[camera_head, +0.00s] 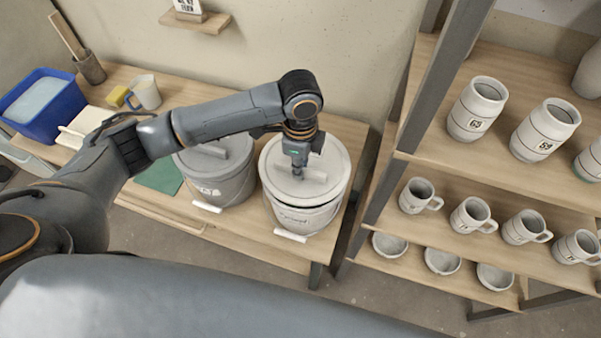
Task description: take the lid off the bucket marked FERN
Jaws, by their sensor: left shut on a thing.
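A white bucket (306,219) stands on the wooden bench, with a small dark label on its front that is too small to read surely. Its round pale lid (331,163) is over its top; a dark line runs under the lid's front edge, and I cannot tell how far it is raised. My left gripper (298,172) points down and is shut on the bar handle of this lid. A grey bucket (228,186) stands just to the left, with its own lid (215,152) on, partly behind my left arm. Its label is not clearly legible. My right gripper is not in view.
A shelf rack (471,142) with several jars, mugs and bowls stands close on the right. A blue tub (42,112), a yellow sponge (117,96), a mug (145,92) and a pot of tools (90,68) occupy the bench's left. A green mat (161,177) lies beside the grey bucket.

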